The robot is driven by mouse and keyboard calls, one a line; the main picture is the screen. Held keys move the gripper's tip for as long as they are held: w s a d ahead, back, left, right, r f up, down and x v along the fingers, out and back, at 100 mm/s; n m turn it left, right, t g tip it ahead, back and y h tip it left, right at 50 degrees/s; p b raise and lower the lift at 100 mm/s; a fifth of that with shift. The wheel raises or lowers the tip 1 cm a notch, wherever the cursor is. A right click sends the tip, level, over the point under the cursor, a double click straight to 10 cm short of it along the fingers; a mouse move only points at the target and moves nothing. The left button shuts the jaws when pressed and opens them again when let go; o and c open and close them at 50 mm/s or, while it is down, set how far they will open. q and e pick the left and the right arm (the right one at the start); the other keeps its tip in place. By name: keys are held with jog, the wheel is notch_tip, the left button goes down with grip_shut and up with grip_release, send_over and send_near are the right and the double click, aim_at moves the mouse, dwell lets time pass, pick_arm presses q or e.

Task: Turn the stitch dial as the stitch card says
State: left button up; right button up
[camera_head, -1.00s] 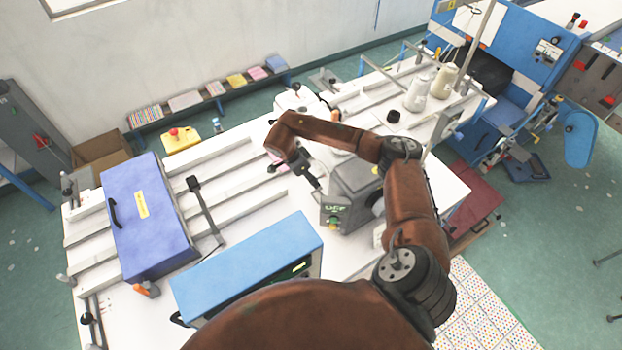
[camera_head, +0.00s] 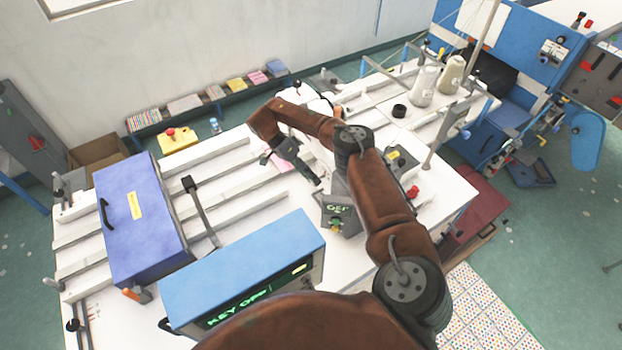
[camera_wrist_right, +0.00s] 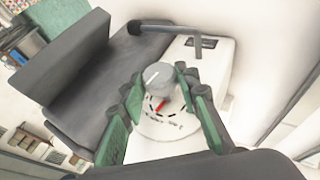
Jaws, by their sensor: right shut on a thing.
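The stitch dial is a grey knob (camera_wrist_right: 158,76) with a white line on top, seen in the right wrist view. It stands on a pale machine face with a ring of dark ticks, a red mark (camera_wrist_right: 164,104) and small lettering too blurred to read. My right gripper (camera_wrist_right: 160,90) has its green-padded fingers on both sides of the knob, shut on it. In the head view my right gripper (camera_head: 314,180) reaches down beside a grey box with a green display; the dial is hidden there. I cannot make out a readable stitch card. My left gripper is not in view.
A blue-topped unit (camera_head: 245,262) reading "KEY OFF" stands at the front of the white table, with a blue-violet case (camera_head: 140,215) left of it. Thread cones (camera_head: 423,86) stand at the back right. A dark arm (camera_wrist_right: 165,28) lies close above the knob.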

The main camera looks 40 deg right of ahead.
jog(key=shift+w+g+p, duration=0.15)
jog(key=shift+g+p, duration=0.2)
jog(key=shift+g, duration=0.55)
dwell(0.3)
jog(key=o, duration=1.2)
jog(key=shift+f, duration=0.1)
jog(key=shift+c, duration=0.2)
jog(key=shift+w+r, duration=0.15)
jog(key=shift+r, duration=0.7)
notch_tip(320, 180, up, 8)
jog(key=shift+r, duration=0.15)
